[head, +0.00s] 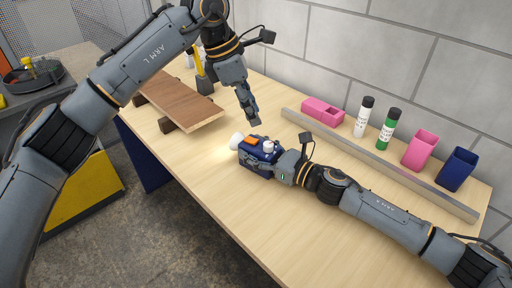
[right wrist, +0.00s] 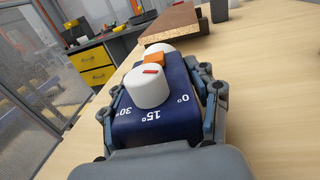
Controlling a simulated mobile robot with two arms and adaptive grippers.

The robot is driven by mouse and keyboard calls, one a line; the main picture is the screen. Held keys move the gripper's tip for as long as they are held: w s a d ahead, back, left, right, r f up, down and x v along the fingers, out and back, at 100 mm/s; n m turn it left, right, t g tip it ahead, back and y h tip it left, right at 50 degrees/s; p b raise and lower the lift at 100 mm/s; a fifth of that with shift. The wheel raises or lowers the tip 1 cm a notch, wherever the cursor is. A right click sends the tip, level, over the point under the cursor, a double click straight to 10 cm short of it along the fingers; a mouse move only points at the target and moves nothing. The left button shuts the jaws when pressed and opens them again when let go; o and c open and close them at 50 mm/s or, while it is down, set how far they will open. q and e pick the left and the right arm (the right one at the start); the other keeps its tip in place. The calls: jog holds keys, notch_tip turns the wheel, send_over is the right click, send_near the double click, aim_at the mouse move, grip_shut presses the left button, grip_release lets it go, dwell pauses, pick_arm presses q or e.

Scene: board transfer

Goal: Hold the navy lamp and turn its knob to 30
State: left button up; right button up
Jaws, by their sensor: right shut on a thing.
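The navy lamp (head: 262,165) lies on the workbench with its white bulb (head: 236,142) at the left end, and a pale glow shows on the wood there. My right gripper (right wrist: 165,112) is shut on the lamp body, one finger along each side. The white knob (right wrist: 149,88) stands on the lamp's top and has a red mark. The navy face (right wrist: 135,124) is printed 0°, 15° and 30°; I cannot tell which number the mark lines up with. An orange block (right wrist: 155,59) sits on the lamp behind the knob. My left gripper (head: 252,117) hangs above and behind the lamp, empty and apart from it.
A brown board (head: 180,100) rests on dark supports at the bench's left. A metal rail (head: 370,160) runs along the back right. Behind it stand pink holders (head: 420,150), a white bottle (head: 364,117), a green bottle (head: 388,130) and a navy cup (head: 457,169). The bench front is clear.

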aim_at(268, 144)
pick_arm(q)
jog(key=s+d+r+n+t+y, duration=0.1)
jog(key=s+r+n+t, duration=0.2)
jog(key=n, duration=0.7)
jog(key=x, duration=1.2)
jog(key=shift+s+a+f, duration=0.2)
jog(key=shift+s+f, duration=0.1)
jog(key=shift+f, duration=0.25)
grip_shut()
